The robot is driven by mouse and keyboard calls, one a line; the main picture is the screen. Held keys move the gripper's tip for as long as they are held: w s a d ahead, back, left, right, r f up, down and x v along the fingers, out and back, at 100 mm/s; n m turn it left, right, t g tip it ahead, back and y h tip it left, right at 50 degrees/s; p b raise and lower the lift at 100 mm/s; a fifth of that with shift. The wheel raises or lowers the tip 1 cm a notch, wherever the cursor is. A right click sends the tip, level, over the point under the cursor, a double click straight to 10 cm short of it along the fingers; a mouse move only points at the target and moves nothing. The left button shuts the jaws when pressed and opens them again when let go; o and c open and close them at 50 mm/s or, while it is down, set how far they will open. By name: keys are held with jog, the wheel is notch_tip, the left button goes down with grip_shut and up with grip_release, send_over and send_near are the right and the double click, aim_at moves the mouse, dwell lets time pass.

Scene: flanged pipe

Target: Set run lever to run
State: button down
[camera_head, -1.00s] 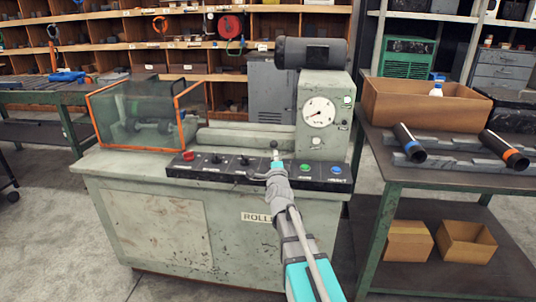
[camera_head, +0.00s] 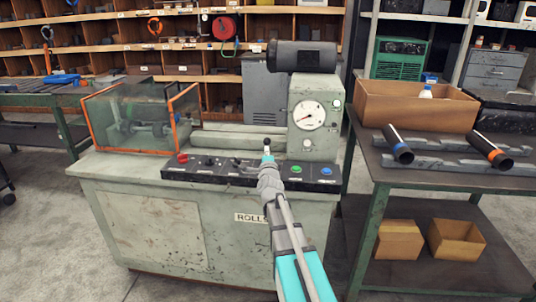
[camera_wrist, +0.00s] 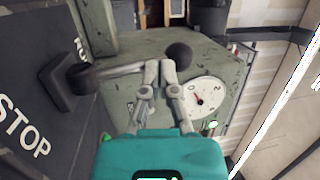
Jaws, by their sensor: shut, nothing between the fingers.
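The run lever is a metal rod (camera_wrist: 118,71) in the wrist view, running from a dark pivot block (camera_wrist: 75,88) to a black ball knob (camera_wrist: 178,55). The panel beside it reads STOP (camera_wrist: 25,125), and part of another word shows higher up. In the head view a small dark knob (camera_head: 267,142) stands just above my gripper (camera_head: 267,166), at the front of the roll machine. My gripper (camera_wrist: 160,68) is shut and empty. Its fingertips overlap the rod just short of the knob; I cannot tell whether they touch it.
The machine's front panel holds a red button (camera_head: 183,158), a green button (camera_head: 296,169) and a blue button (camera_head: 326,171). A dial gauge (camera_head: 309,116) sits behind. An orange-framed guard (camera_head: 130,120) stands left. A bench with pipes (camera_head: 397,145) stands right.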

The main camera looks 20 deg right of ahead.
jog(key=shift+w+d, duration=0.45)
jog(key=shift+w, duration=0.15)
dwell(0.4)
jog(key=shift+r, duration=0.1)
jog(key=shift+s+a+r+p, duration=0.2)
jog(key=shift+s+p, duration=0.1)
jog(key=shift+s, duration=0.05)
jog(key=s+a+r+p, duration=0.2)
jog(key=s, duration=0.3)
jog(key=s+a+r+p, duration=0.1)
jog(key=s+r+p, duration=0.2)
jog(key=s, duration=0.3)
jog(key=shift+s+a+r, duration=0.15)
jog(key=shift+a, duration=0.25)
jog(key=shift+a, duration=0.1)
